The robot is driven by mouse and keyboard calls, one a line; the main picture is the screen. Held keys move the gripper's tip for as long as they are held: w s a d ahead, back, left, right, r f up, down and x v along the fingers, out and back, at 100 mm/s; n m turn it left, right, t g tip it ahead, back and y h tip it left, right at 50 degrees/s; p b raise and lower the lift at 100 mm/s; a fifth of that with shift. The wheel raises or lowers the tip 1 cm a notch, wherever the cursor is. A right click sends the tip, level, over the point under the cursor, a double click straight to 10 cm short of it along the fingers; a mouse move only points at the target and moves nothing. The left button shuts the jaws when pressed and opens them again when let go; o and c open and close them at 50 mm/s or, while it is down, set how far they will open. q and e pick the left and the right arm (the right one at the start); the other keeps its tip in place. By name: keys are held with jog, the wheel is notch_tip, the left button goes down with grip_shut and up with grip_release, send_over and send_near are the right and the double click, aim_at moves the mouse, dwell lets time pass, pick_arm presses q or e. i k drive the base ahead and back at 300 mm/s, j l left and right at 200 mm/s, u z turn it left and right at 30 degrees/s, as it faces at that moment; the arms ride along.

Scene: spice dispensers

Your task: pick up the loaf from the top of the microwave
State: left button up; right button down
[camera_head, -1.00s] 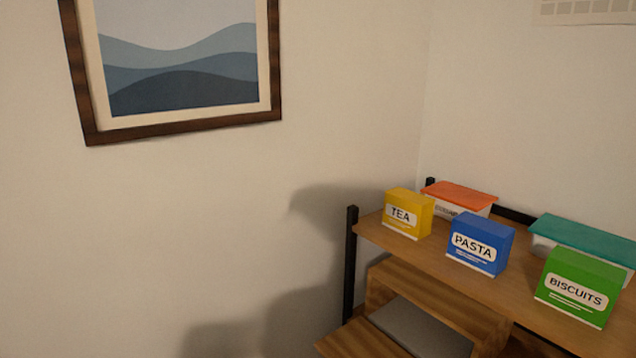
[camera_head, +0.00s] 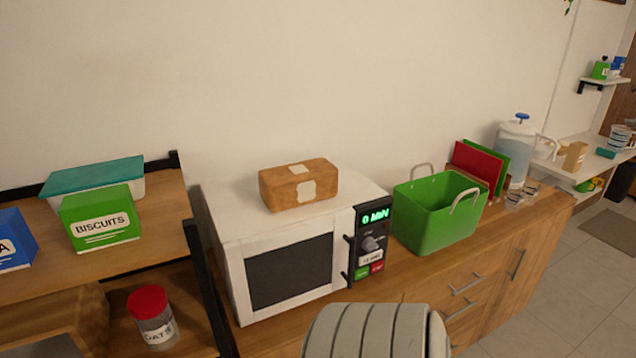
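A brown loaf (camera_head: 299,184) with pale label patches lies on top of the white microwave (camera_head: 230,212), near the middle of its top. The microwave stands on the wooden counter with its door shut, and its green display is lit. A grey ribbed part, likely of my own arm, shows at the bottom centre in front of the counter. Neither gripper's fingers are in view.
A green basket (camera_head: 437,226) with handles stands right of the microwave. Behind it are red and green boards (camera_head: 475,164) and a water dispenser (camera_head: 515,150). A shelf at left holds a green biscuits box (camera_head: 101,218), a teal-lidded container (camera_head: 93,178) and a red-lidded jar (camera_head: 152,318).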

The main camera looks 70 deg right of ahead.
aim_at(292, 186)
jog(key=z, duration=2.2)
jog(key=i+l+u, duration=0.1)
jog(key=l+u, duration=0.85)
jog(key=l, duration=1.05)
jog(key=l+u, duration=0.25)
jog(key=l, duration=1)
